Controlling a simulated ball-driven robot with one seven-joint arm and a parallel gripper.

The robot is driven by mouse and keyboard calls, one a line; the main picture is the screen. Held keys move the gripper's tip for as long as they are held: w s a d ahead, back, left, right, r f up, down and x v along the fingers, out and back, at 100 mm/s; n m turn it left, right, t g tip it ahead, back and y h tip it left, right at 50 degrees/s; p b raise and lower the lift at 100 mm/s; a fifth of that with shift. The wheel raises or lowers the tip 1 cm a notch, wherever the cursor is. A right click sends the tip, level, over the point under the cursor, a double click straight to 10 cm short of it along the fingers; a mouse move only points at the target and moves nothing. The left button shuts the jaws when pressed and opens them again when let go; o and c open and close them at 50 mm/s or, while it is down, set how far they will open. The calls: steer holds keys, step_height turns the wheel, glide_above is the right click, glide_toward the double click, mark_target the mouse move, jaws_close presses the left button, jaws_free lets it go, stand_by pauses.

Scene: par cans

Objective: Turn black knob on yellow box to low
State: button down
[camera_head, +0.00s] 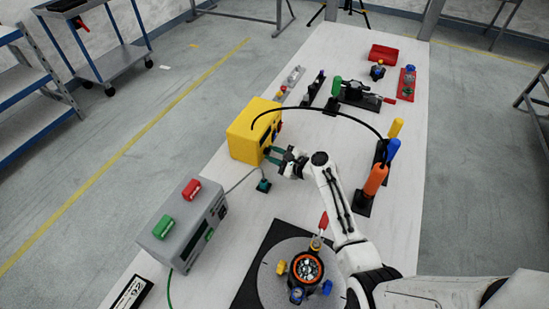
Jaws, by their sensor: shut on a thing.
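The yellow box (247,128) stands on the left part of the white table, in the middle of the view. Its front face is turned to the right, with a dark panel near the top. My gripper (270,155) reaches its lower front from the right, with the fingers at the face. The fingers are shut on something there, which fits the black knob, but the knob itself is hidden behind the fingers. The knob's setting and any markings cannot be read from here.
A black cable (318,111) arches over my gripper. A grey box (185,228) with red and green connectors stands at lower left. A small green-topped piece (263,186) is just below my gripper. Orange (375,178) and blue handles stand at right. A round plate holds a gauge below.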

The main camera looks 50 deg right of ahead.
steer(key=shift+f+n+t+h+b, duration=0.1)
steer(key=shift+n+t+h+b, duration=0.2)
steer(key=shift+n+b, duration=0.4)
steer(key=c, duration=0.9)
jaws_free()
steer(key=shift+s, duration=0.1)
steer(key=v, duration=1)
steer(key=shift+s, duration=0.35)
